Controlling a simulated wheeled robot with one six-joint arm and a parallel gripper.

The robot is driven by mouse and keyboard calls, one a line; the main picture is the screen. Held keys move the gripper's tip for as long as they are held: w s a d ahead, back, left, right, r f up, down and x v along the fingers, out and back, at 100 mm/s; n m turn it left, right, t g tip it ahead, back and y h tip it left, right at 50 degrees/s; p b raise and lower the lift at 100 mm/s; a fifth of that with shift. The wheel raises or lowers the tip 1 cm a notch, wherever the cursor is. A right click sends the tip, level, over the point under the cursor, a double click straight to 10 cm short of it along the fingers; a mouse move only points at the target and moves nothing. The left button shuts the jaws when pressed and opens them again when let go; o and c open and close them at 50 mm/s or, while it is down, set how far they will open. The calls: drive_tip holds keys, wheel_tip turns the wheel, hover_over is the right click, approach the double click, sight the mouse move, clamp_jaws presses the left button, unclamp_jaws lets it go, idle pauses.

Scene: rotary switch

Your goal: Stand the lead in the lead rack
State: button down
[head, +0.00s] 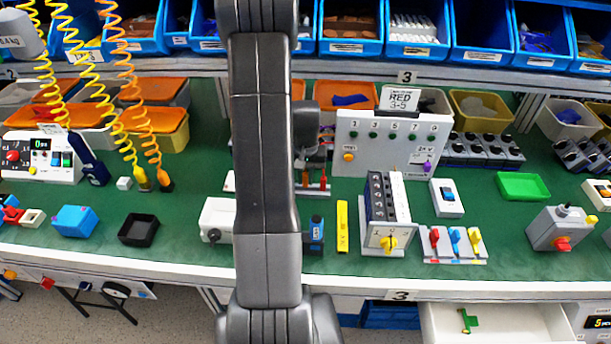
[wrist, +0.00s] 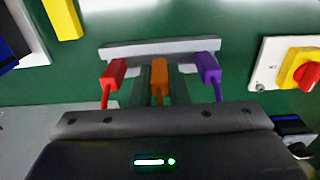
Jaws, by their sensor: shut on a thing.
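My gripper (wrist: 161,88) is shut on the orange lead (wrist: 160,72), which stands upright between its two dark fingers. The grey lead rack (wrist: 130,48) shows just behind it. A red lead (wrist: 114,74) stands to the left of the orange one and a purple lead (wrist: 208,68) to the right, both apart from my fingers. My gripper body hides the lower ends, so I cannot tell whether the orange lead is seated. In the head view my arm partly hides the rack (head: 316,190).
A yellow bar (head: 342,226) and a white box with a knob (head: 217,220) flank the rack's front. The grey-and-white panel (head: 392,140) stands behind to the right. A black tray (head: 138,230) lies left, with bare green bench around it.

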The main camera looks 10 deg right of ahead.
drive_tip(key=shift+f+b, duration=0.4)
drive_tip(key=shift+f, duration=0.2)
drive_tip(key=c, duration=1.3)
unclamp_jaws()
wheel_tip(320, 180, up, 14)
drive_tip(key=shift+b, duration=0.3)
